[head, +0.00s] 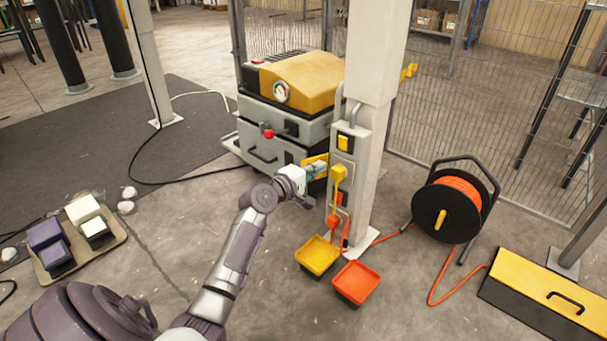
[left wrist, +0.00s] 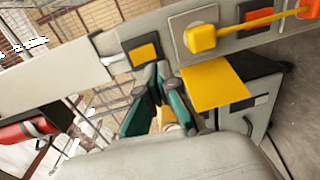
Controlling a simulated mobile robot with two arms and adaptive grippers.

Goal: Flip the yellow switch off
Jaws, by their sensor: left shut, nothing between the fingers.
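The yellow switch (head: 343,142) sits in a black frame near the top of the grey panel (head: 349,127) on the white post. In the left wrist view the switch (left wrist: 145,53) is just above my fingertips. My left gripper (head: 319,168) is left of the panel and lower than the switch in the head view. Its teal fingers (left wrist: 157,82) are brought together with nothing between them. I cannot tell whether the fingertips touch the panel. Whether the switch is on or off is not clear. My right gripper is not in view.
A yellow plug (head: 338,173) with its cable is on the panel below the switch, close to my gripper. A grey and yellow machine (head: 300,80) stands behind. A yellow tray (head: 318,253) and an orange tray (head: 357,282) are below. A cable reel (head: 432,212) stands right.

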